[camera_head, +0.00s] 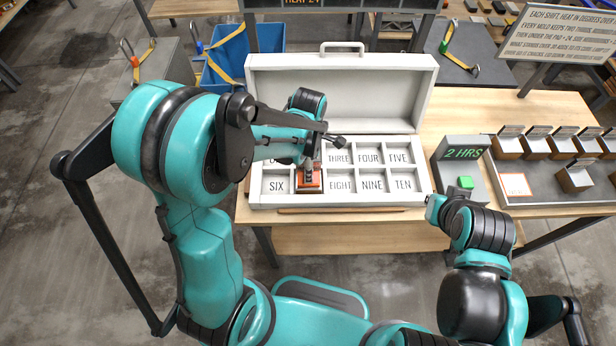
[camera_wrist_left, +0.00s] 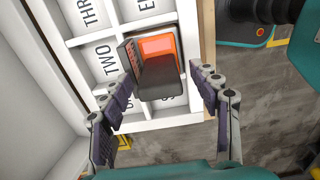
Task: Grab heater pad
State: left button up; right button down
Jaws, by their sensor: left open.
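An orange block with a dark grey upright part, apparently the heater pad (camera_head: 309,183), sits in the SEVEN compartment of the white partitioned box (camera_head: 421,190). The wrist view shows its orange face and dark flap (camera_wrist_left: 160,48), covering that compartment's label. My left gripper (camera_wrist_left: 162,80) is open, with one finger on each side of the pad in that view. Whether the fingers touch it cannot be told. In the head view, my left arm covers the box's upper-left compartments. My right arm's end (camera_head: 434,208) is near the timer box, its fingers not clear.
The box's open lid (camera_head: 340,92) stands up behind the compartments. A grey timer box (camera_head: 460,160) reading 2 HRS, with a green button (camera_head: 465,182), stands to the right. Beyond it, a grey tray (camera_head: 540,190) holds several small molds. A blue bin (camera_head: 235,58) stands behind.

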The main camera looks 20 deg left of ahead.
pick_arm(q)
jog(key=shift+f, duration=0.5)
jog(key=shift+c, duration=0.4)
grip_shut()
jog(key=shift+r, duration=0.1)
